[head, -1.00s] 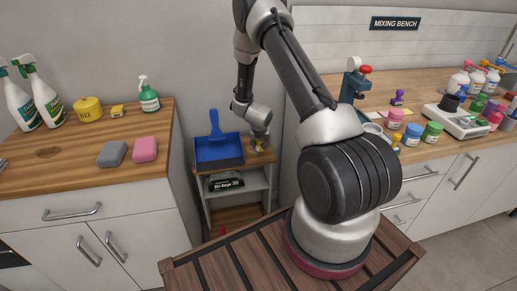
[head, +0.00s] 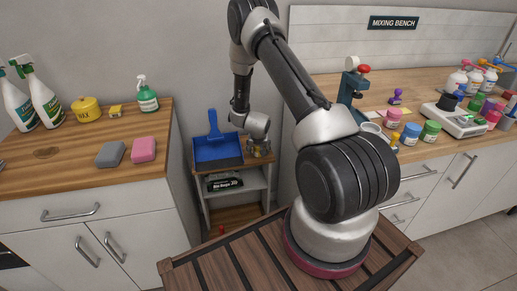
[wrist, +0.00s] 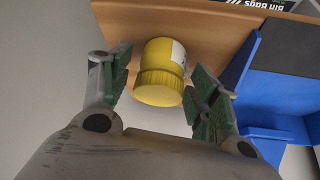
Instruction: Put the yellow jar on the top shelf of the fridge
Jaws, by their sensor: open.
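A yellow jar (wrist: 160,75) with a ribbed yellow lid and a pale label stands on a wooden surface in the wrist view. My gripper (wrist: 163,88) is open, with one green-padded finger on either side of the jar. The left pad is close to the jar and the right pad is very near it; I cannot tell whether either touches. In the head view my gripper (head: 257,147) is over the small shelf unit (head: 249,172) between the counters, and the jar is too small and covered to make out. No fridge shows in either view.
A blue dustpan (head: 218,150) stands beside my gripper on the shelf unit, and shows at the right in the wrist view (wrist: 275,95). The left counter (head: 60,165) holds spray bottles, sponges and a yellow wax tin (head: 87,108). The mixing bench (head: 420,85) is crowded at right.

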